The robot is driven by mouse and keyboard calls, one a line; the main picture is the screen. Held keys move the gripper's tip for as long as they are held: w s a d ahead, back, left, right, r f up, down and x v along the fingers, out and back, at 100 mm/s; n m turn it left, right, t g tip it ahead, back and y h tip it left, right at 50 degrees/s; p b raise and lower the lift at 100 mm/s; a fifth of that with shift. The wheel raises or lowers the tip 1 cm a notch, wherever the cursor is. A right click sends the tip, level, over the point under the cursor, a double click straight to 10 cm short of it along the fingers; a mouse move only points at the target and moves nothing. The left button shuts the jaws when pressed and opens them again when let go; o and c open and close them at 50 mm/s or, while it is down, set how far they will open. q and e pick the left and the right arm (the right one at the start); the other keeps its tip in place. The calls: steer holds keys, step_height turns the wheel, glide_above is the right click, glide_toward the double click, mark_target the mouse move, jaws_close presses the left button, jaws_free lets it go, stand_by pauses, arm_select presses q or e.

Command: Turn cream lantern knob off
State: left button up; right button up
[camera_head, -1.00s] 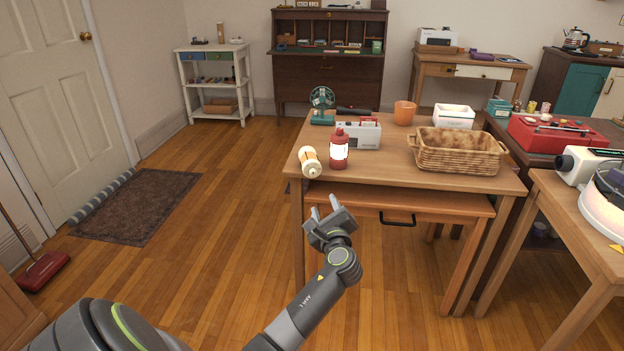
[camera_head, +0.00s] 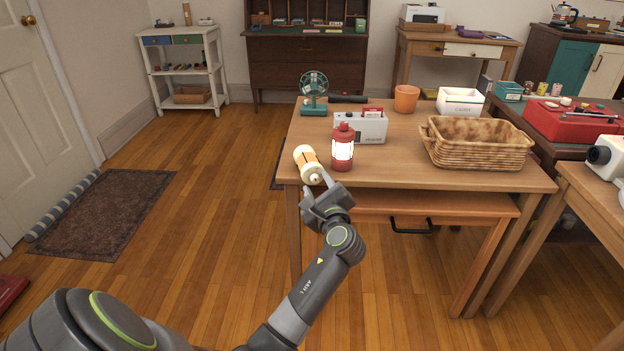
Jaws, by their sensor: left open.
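The cream lantern (camera_head: 307,163) lies on its side at the left front of the wooden table, its glowing band showing and its narrow knob end facing me. My left gripper (camera_head: 318,188) is open, just in front of and below the knob end, at the table's front edge. I cannot tell whether a fingertip touches the lantern. My right gripper is not in view.
On the table (camera_head: 390,172) a white toaster-like box (camera_head: 362,128), a teal fan (camera_head: 313,92), an orange cup (camera_head: 406,98), a white caddy (camera_head: 460,102) and a wicker basket (camera_head: 474,145) stand behind and right.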

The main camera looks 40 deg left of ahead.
arm_select(q)
steer(key=shift+w+a, duration=0.2)
steer(key=shift+a, duration=0.05)
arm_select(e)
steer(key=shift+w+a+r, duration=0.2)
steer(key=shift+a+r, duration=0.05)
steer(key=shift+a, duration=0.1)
arm_select(q)
steer(key=shift+r, duration=0.1)
jaws_close()
steer(key=shift+n, duration=0.7)
steer(key=shift+n+p, duration=0.3)
steer(key=shift+n, duration=1)
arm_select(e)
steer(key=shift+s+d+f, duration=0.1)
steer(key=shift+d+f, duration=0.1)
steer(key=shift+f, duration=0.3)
